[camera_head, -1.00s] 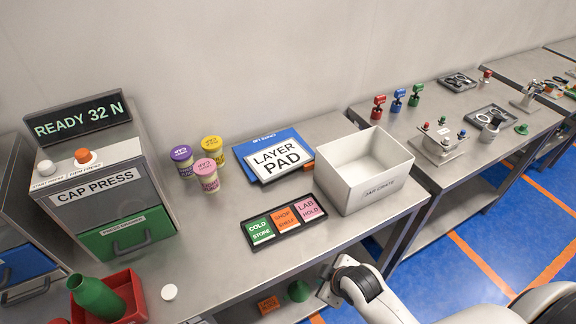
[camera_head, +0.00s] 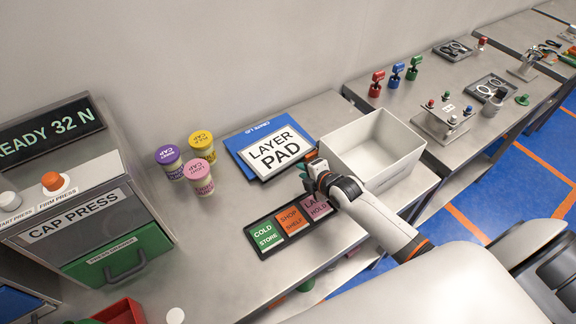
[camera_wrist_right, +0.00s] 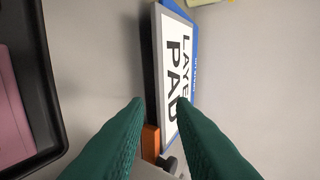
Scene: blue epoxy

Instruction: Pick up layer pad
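The layer pad (camera_head: 275,152) is a flat slab with a white face lettered LAYER PAD and a dark edge. It lies over a blue sheet (camera_head: 237,142) at the back of the bench. My right gripper (camera_head: 308,172) is just off the pad's right front corner. In the right wrist view the green fingers (camera_wrist_right: 160,103) are apart, with the pad (camera_wrist_right: 176,70) beyond their tips. A small orange part (camera_wrist_right: 150,141) shows between the fingers beside the pad's edge. I cannot tell whether anything touches. My left gripper is out of view.
A white open box (camera_head: 385,165) stands close right of my right gripper. A black tray of coloured cards (camera_head: 262,252) lies in front. Several jars (camera_head: 199,178) stand left of the pad. The cap press (camera_head: 75,225) is at far left.

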